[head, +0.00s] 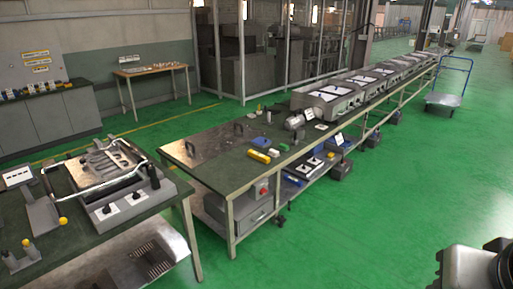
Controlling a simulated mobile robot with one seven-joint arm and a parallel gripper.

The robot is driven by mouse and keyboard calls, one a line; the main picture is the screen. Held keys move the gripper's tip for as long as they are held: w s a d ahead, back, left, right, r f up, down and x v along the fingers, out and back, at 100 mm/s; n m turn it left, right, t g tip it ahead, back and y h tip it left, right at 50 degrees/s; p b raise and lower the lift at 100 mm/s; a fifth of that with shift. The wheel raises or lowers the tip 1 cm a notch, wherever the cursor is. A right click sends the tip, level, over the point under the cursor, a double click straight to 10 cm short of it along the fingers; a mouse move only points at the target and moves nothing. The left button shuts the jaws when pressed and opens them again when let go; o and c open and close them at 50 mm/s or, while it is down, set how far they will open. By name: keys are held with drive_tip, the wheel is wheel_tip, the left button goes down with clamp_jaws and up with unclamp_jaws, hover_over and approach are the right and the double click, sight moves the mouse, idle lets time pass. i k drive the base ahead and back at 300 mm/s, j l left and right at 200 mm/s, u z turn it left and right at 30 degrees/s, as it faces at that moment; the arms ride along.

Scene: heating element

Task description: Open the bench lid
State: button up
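The bench lid (212,147) looks like a flat metal panel set in the top of the long green-topped bench (195,173), at its near left end. It lies flat and looks shut. One dark handle (190,149) stands near its left edge and another (238,128) near its right. Nothing lies on the panel. My gripper is not in view. Only a grey and black part of my own body shows at the lower right corner, well away from the lid.
A yellow block (259,156) and small parts lie right of the lid. A grey box with a red knob (262,190) hangs under the bench's front. A second bench at left carries a metal fixture (112,168). The green floor (350,235) in front is clear.

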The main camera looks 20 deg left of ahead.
sight(107, 168)
drive_tip(key=u, duration=1.8)
drive_tip(key=i+j+u, duration=0.1)
drive_tip(key=u, duration=0.25)
drive_tip(key=i+u, duration=0.55)
drive_tip(key=u, duration=0.2)
drive_tip(key=i+l, duration=0.1)
